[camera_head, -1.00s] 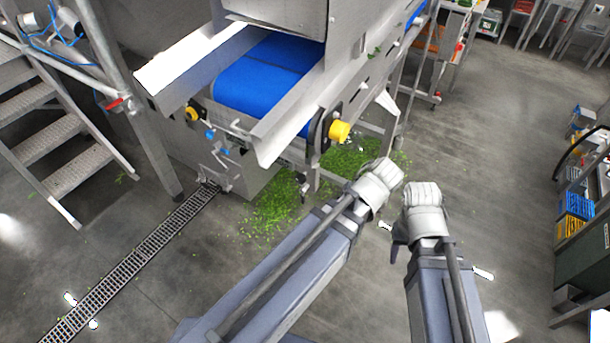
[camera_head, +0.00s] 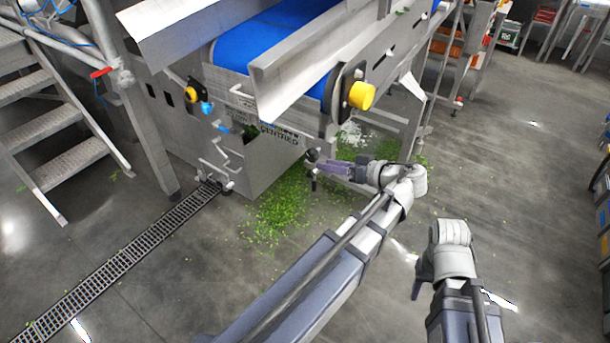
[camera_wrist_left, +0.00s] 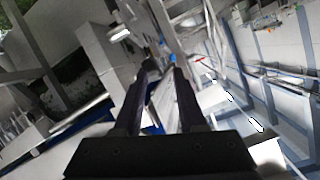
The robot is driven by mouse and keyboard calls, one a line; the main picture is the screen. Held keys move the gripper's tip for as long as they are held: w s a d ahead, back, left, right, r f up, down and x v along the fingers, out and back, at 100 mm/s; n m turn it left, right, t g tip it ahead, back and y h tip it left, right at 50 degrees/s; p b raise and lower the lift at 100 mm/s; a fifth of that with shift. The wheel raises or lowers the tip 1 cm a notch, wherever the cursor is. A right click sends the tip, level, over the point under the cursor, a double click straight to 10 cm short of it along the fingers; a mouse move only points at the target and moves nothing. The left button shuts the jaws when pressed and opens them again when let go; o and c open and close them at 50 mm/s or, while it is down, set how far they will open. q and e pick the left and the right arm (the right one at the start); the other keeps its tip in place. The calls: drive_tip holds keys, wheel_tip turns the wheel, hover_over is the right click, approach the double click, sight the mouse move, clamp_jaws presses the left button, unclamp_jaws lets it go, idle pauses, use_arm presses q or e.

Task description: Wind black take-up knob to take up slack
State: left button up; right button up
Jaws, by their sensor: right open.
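A dark rounded shape (camera_head: 311,155) shows at the end of my left gripper (camera_head: 318,169), below the conveyor frame. I cannot tell whether it is the black take-up knob or part of the gripper. In the left wrist view, the two dark fingers of my left gripper (camera_wrist_left: 166,68) stand apart with nothing seen between them. My right gripper (camera_head: 416,288) hangs low at the right, open, well away from the machine; its fingers are mostly hidden by its wrist.
The blue conveyor belt (camera_head: 270,38) runs between steel side plates above. A yellow knob (camera_head: 361,95) sticks out above my left gripper. Green scraps (camera_head: 280,205) lie on the floor. Metal stairs (camera_head: 60,160) stand at left.

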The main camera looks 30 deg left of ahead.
sight(312, 156)
use_arm(q)
drive_tip(key=n+y+b, duration=0.1)
drive_tip(key=b, duration=0.1)
drive_tip(key=w+a+f+n+y+b, duration=0.1)
drive_tip(key=n+b, duration=0.1)
drive_tip(key=w+a+f+n+y+b, duration=0.1)
drive_tip(key=b, duration=0.2)
drive_tip(key=shift+w+a+f+n+g+y, duration=0.1)
drive_tip(key=shift+a+f+n+g+y, duration=0.1)
drive_tip(key=shift+a+n+g+y, duration=0.15)
use_arm(e)
wheel_tip(312, 156, down, 9)
drive_tip(key=shift+f, duration=0.15)
use_arm(q)
drive_tip(key=a, duration=0.7)
drive_tip(key=shift+w+a, duration=0.3)
drive_tip(key=shift+c, duration=0.3)
clamp_jaws()
